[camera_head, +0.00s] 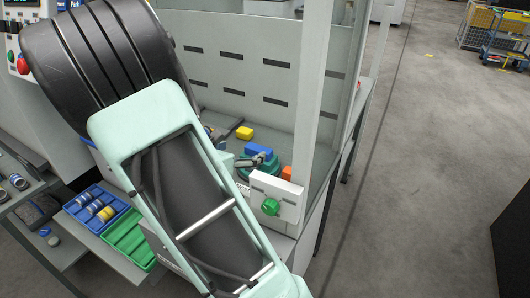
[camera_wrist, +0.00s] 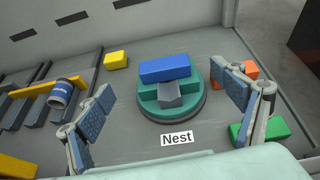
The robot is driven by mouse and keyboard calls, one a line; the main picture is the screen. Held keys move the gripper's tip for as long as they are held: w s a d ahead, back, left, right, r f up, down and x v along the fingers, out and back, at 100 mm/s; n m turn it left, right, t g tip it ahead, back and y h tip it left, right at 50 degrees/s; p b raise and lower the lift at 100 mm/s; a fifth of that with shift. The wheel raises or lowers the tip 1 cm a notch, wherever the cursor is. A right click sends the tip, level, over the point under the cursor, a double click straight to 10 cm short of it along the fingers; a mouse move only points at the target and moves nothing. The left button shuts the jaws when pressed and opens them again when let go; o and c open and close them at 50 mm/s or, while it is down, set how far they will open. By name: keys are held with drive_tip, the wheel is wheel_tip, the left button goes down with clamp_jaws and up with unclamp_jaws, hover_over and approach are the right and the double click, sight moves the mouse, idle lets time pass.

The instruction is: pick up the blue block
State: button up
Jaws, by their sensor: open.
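The blue block (camera_wrist: 165,68) lies across the top of a round green fixture labelled Nest (camera_wrist: 148,106) in the wrist view. A grey block (camera_wrist: 171,95) sits on the fixture just in front of it. The blue block (camera_head: 257,150) also shows in the head view, past my arm. My gripper (camera_wrist: 164,84) is open and empty, its fingers spread wide to the left and right of the fixture. The blue block is between and beyond the fingers, apparently untouched. In the head view my arm hides most of the gripper.
A yellow block (camera_wrist: 116,60) lies behind left of the fixture, an orange block (camera_wrist: 249,70) behind the right finger, and a green block (camera_wrist: 260,130) at right. A rack (camera_wrist: 62,110) with a blue-banded cylinder is at left. A slotted wall (camera_wrist: 90,20) stands behind.

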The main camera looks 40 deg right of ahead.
sight(259, 147)
drive_tip(key=shift+m+g, duration=0.3)
drive_tip(key=shift+m, duration=0.1)
drive_tip(key=x, duration=0.4)
drive_tip(key=f+x, duration=0.1)
drive_tip(key=x, duration=0.1)
drive_tip(key=shift+s+a+b, duration=0.1)
drive_tip(key=shift+s+b, duration=0.2)
drive_tip(key=shift+s, duration=0.05)
drive_tip(key=shift+w+x, duration=0.15)
drive_tip(key=shift+x, duration=1.4)
drive_tip(key=shift+w+x, duration=0.1)
drive_tip(key=shift+x, duration=1.4)
drive_tip(key=shift+a+r, duration=0.1)
drive_tip(key=c, duration=1.3)
